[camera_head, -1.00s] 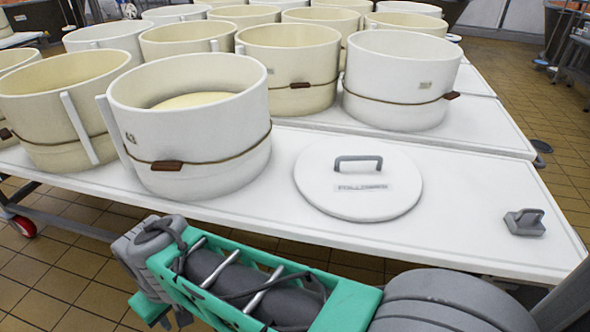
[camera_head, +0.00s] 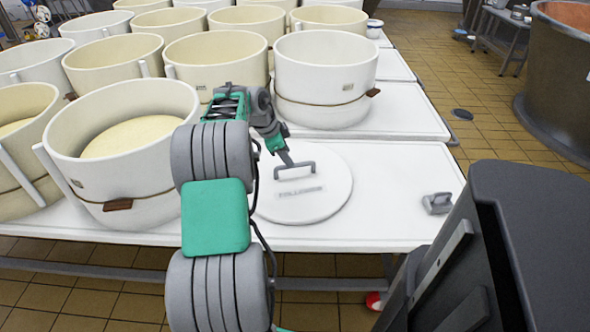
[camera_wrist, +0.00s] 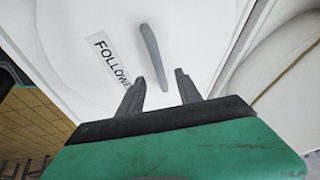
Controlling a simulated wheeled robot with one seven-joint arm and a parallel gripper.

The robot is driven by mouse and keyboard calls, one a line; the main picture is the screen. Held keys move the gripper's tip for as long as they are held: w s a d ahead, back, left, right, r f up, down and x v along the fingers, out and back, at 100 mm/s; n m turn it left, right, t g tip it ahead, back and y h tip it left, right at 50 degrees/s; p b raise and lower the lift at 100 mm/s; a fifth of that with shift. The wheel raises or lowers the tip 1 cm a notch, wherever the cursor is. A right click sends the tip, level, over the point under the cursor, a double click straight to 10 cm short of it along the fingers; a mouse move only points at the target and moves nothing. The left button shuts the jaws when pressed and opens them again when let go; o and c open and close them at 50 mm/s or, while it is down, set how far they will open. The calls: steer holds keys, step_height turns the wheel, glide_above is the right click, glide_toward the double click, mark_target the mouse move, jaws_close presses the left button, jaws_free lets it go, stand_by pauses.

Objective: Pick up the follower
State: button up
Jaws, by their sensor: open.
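The follower (camera_head: 322,201) is a round white disc with a grey bar handle (camera_head: 296,172) and a printed label. It lies flat on the white table, right of the nearest mould. My gripper (camera_head: 289,163) is at the handle's left part in the head view, seen small. In the wrist view my gripper (camera_wrist: 161,88) is open, with its two dark fingers pointing at the disc. The follower's handle (camera_wrist: 155,57) runs from between the fingertips outward, and the label (camera_wrist: 112,61) reads "FOLLOWE", its end hidden by a finger. Whether the fingers touch the handle I cannot tell.
The white table (camera_head: 385,230) also bears a small grey handled object (camera_head: 437,203) to the right. A cream mould (camera_head: 110,200) stands left of the follower and a white mould (camera_head: 325,115) behind it. A dark vat (camera_head: 560,110) stands at the far right.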

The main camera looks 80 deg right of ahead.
mark_target(295, 167)
steer(key=b+x, duration=0.2)
steer(key=x, duration=0.5)
steer(key=shift+s+d+f, duration=0.1)
steer(key=shift+s+f, duration=0.1)
steer(key=shift+f, duration=0.1)
steer(key=shift+r, duration=0.1)
steer(key=shift+c, duration=0.4)
jaws_close()
stand_by(0.4)
steer(key=shift+d+r, duration=0.1)
steer(key=shift+r, duration=0.15)
